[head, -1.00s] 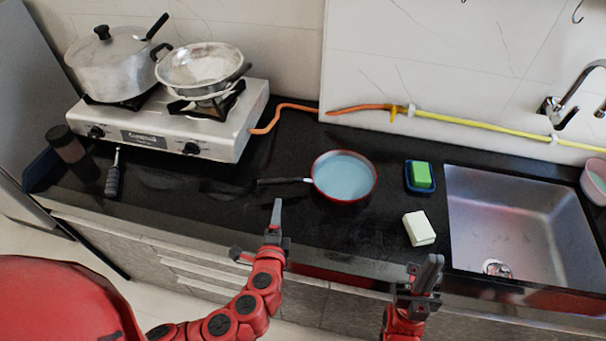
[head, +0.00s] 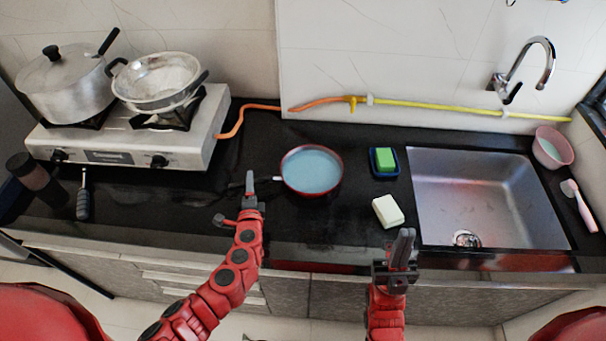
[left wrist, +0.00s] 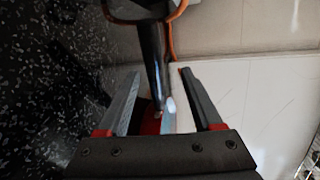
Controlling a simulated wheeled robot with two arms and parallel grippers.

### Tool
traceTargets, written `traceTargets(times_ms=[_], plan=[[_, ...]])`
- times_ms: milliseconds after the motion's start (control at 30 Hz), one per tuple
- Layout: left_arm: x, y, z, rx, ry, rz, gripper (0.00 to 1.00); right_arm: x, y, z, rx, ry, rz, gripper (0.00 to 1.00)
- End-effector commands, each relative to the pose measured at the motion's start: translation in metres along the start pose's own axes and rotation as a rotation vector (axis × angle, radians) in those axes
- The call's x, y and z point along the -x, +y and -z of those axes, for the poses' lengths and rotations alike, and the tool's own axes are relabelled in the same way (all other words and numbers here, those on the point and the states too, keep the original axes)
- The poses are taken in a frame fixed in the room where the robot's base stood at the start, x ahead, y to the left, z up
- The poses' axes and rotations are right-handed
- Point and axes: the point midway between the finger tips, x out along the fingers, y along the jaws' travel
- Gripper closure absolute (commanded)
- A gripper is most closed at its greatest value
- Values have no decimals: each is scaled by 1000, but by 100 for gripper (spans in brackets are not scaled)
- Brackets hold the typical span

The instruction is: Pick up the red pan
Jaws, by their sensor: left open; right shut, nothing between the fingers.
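The red pan (head: 311,170), with a pale blue inside, sits on the black counter. Its dark handle (head: 236,187) points left. My left gripper (head: 236,200) is open just in front of the handle, and one finger overlaps it in the head view. In the left wrist view, a dark bar (left wrist: 152,62) that looks like the handle shows between the open fingers (left wrist: 163,88). I cannot tell how deep it lies between them. Some red shows behind the gripper there. My right gripper (head: 402,248) is shut and empty at the counter's front edge.
A white block (head: 388,211) and a green sponge (head: 385,159) on a blue dish lie right of the pan, before the sink (head: 480,195). An orange hose (head: 232,130) runs behind.

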Motion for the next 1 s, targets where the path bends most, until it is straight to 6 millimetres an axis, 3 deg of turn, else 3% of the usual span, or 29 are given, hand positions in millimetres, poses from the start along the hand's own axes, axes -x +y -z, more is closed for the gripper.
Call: traceTargets(times_ms=[167, 533, 867, 900, 1000], plan=[[-8, 1, -1, 0, -3, -3, 33, -4, 0, 1, 0, 0, 0, 100], [-47, 2, -2, 1, -1, -1, 33, -12, 1, 2, 0, 0, 0, 100], [-52, 4, -3, -1, -1, -3, 33, -12, 1, 2, 0, 0, 0, 100], [-52, 4, -3, -1, -1, -3, 35, -12, 1, 2, 0, 0, 0, 100], [-52, 4, -3, 0, -1, -3, 53, -12, 1, 2, 0, 0, 0, 100]])
